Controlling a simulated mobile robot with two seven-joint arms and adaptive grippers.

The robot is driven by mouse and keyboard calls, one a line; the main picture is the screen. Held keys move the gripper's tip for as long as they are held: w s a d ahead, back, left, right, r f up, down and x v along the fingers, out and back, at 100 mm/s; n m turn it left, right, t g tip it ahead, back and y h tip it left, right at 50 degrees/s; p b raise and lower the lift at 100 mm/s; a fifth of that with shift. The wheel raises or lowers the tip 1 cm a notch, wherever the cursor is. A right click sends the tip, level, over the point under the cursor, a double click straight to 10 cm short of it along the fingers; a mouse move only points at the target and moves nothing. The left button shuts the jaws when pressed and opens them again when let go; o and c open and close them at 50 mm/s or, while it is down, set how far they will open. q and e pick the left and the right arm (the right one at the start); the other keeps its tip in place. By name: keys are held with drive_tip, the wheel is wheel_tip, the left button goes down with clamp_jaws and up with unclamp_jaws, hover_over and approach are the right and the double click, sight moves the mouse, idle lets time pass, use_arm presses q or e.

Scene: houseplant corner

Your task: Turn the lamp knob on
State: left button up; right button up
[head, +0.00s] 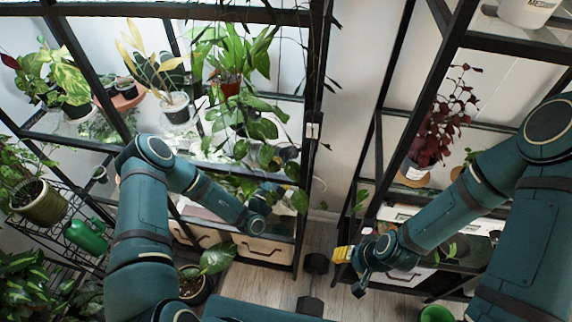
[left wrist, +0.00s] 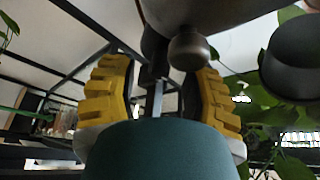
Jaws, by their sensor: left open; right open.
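My left gripper (head: 270,193) is beside the lower right part of the left plant shelf, partly hidden by leaves in the head view. In the left wrist view its two yellow ribbed fingers (left wrist: 158,98) stand apart. I cannot tell whether a finger touches the knob. In the head view I cannot make out the lamp knob. My right gripper (head: 346,268), with yellow finger pads, is open and empty over the floor gap.
A dark rounded part (left wrist: 291,60) and leaves crowd the right of the wrist view. Potted plants fill the left shelf. A red-leaved plant (head: 440,125) stands on the right shelf. A green watering can (head: 86,236) is at left. Bare floor (head: 250,285) shows between the shelves.

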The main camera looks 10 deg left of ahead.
use_arm(q)
drive_tip(key=shift+w+d+r, duration=0.2)
drive_tip(key=shift+w, duration=0.4)
clamp_jaws()
drive_tip(key=m+g+p, duration=0.1)
drive_tip(key=m+p, duration=0.1)
drive_tip(key=m, duration=0.1)
drive_tip(key=shift+r+h+p, duration=0.2)
drive_tip(key=shift+h+p, duration=0.1)
drive_tip(key=m+g+p, duration=0.1)
drive_tip(key=m+p, duration=0.2)
drive_tip(key=m+g+p, duration=0.1)
drive_tip(key=m+p, duration=0.1)
drive_tip(key=m, duration=0.1)
drive_tip(key=shift+g+p, duration=0.3)
drive_tip(key=shift+p, duration=0.1)
drive_tip(key=shift+f+m+g+y+p, duration=0.1)
drive_tip(key=shift+m+g+y+p, duration=0.3)
drive_tip(key=shift+m+p, duration=0.6)
